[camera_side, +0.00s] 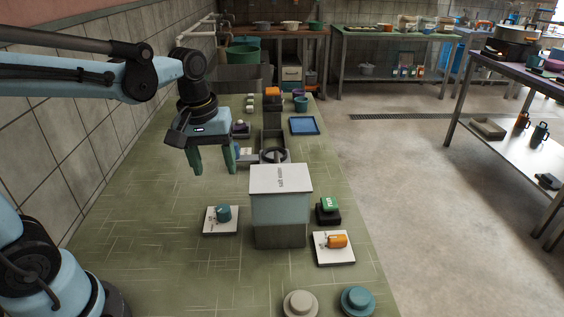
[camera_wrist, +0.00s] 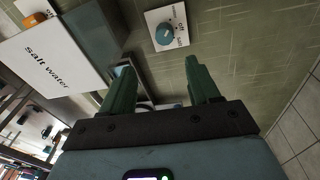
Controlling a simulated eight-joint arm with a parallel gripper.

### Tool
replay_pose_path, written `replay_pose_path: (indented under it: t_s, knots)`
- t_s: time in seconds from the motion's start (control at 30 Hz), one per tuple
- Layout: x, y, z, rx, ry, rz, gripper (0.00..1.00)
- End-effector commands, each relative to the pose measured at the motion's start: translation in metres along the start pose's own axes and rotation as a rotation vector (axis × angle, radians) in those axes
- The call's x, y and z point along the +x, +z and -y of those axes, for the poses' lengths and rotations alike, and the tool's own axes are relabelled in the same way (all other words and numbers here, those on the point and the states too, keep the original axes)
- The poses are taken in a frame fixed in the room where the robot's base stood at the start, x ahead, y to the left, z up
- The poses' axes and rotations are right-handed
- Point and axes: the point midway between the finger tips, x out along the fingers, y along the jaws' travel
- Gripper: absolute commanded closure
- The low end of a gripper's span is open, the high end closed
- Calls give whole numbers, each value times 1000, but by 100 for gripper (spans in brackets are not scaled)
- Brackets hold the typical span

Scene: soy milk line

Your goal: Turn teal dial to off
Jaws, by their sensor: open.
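The teal dial (camera_side: 224,213) sits on a white square plate (camera_side: 212,230) on the green table, left of the box labelled salt water.
The salt water box (camera_side: 280,215) stands right of the dial. An orange dial (camera_side: 337,241) on a white plate and a green button (camera_side: 329,204) are on its far side. Two round lids (camera_side: 300,303) lie at the front. Table around the dial's left is clear.

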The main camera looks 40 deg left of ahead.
Motion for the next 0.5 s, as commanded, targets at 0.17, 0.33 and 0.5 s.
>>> replay_pose_path:
  t_s: [0.17,0.33,0.5]
  knots:
    - [4,-10,-1,-135,-62,74,39]
    - [8,-11,-1,-169,-79,91,39]
    - [24,-10,0,-168,-78,90,39]
